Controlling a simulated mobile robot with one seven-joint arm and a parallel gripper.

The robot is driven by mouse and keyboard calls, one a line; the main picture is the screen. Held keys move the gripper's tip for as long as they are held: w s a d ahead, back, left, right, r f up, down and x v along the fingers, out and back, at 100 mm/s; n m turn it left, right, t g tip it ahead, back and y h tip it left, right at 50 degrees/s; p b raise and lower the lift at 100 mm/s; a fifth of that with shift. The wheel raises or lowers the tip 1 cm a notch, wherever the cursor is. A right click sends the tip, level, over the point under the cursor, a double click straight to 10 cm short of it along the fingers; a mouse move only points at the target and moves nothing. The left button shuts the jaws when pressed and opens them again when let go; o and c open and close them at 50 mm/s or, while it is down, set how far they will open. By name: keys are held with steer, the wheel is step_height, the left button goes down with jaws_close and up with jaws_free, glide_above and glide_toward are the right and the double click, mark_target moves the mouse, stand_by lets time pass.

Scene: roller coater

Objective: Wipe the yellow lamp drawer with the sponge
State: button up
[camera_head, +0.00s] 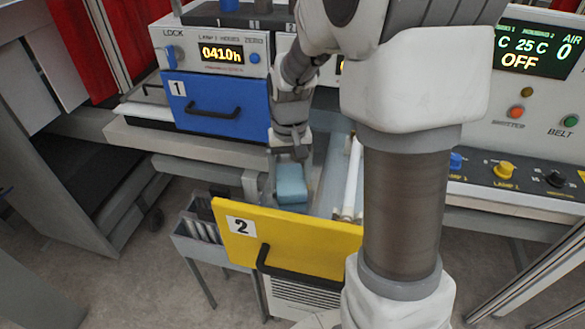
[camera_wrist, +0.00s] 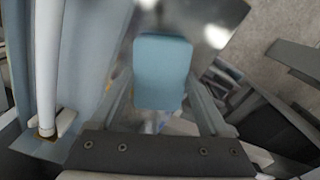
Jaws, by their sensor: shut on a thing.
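The yellow lamp drawer (camera_head: 290,238), marked 2 and with a black handle, is pulled open at the lower middle of the head view. Its grey interior also shows in the wrist view (camera_wrist: 88,60), with a white lamp tube (camera_wrist: 47,65) at the left; the tube shows in the head view too (camera_head: 352,175). My gripper (camera_head: 289,165) points down into the left part of the open drawer. It is shut on the light blue sponge (camera_head: 291,184), which shows between the fingers in the wrist view (camera_wrist: 162,72). I cannot tell whether the sponge touches the drawer floor.
A closed blue drawer (camera_head: 217,103), marked 1, stands behind at the left under a lamp-hours display (camera_head: 221,54). A control panel (camera_head: 510,170) with knobs is at the right. A grey bin (camera_head: 205,232) stands below left. My arm hides part of the drawer's right side.

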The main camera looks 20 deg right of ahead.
steer(key=shift+s+a, duration=0.4)
steer(key=shift+s, duration=0.2)
steer(key=shift+w+d+p, duration=0.15)
steer(key=shift+w+d, duration=0.45)
steer(key=shift+w, duration=0.3)
steer(key=shift+w+d+p, duration=0.2)
steer(key=shift+w+d, duration=0.4)
steer(key=shift+w, duration=0.25)
steer(key=shift+w+d+p, duration=0.15)
steer(key=shift+w+d, duration=0.45)
steer(key=shift+w, duration=0.3)
steer(key=shift+w+d+f+p, duration=0.1)
steer(key=shift+w+d+p, duration=0.1)
steer(key=shift+w+d, duration=0.55)
steer(key=shift+w+d+p, duration=0.15)
steer(key=shift+w+d, duration=0.25)
steer(key=shift+w, duration=0.5)
steer(key=shift+w+d+p, duration=0.25)
steer(key=shift+w+d, duration=0.25)
steer(key=shift+w, duration=0.25)
steer(key=shift+w+d+p, duration=0.25)
steer(key=shift+w+d, duration=0.2)
steer(key=shift+w, duration=0.25)
step_height(320, 180, up, 6)
steer(key=p, duration=0.4)
